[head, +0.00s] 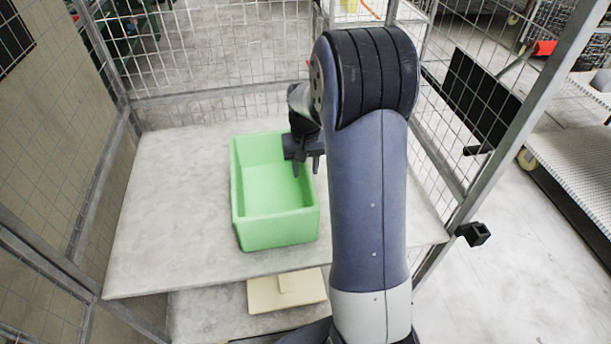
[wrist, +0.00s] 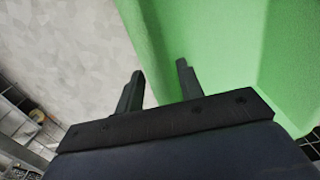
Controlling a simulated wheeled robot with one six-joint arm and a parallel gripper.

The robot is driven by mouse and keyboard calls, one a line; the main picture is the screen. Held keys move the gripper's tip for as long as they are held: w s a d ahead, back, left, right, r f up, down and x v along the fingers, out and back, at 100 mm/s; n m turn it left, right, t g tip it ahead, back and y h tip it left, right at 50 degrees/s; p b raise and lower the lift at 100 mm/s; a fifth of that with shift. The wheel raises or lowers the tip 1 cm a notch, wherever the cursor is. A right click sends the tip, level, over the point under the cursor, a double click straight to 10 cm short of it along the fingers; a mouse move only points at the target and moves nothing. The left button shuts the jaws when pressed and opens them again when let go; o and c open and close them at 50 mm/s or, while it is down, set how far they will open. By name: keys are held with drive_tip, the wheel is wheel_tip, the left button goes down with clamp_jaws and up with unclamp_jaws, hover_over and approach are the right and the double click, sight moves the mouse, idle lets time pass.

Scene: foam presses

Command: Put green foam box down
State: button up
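The green foam box (head: 277,229) stands upright on the grey tabletop, open at the top and empty as far as I can see. My gripper (head: 307,171) is at its right wall, pointing down. In the wrist view, my gripper's fingers (wrist: 159,68) are spread apart. One finger is over the tabletop outside the box, and the other is over the green foam box (wrist: 205,40) on its inner side. The box's rim runs between them, and the gap looks wider than the wall. Whether either finger touches the wall is unclear.
The grey tabletop (head: 170,225) has free room left and right of the box. Wire mesh fencing (head: 220,55) with metal posts closes the back and both sides. A beige block (head: 287,293) lies below the table's front edge.

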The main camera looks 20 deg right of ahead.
wheel_tip(320, 180, up, 8)
drive_tip(key=shift+r, duration=0.15)
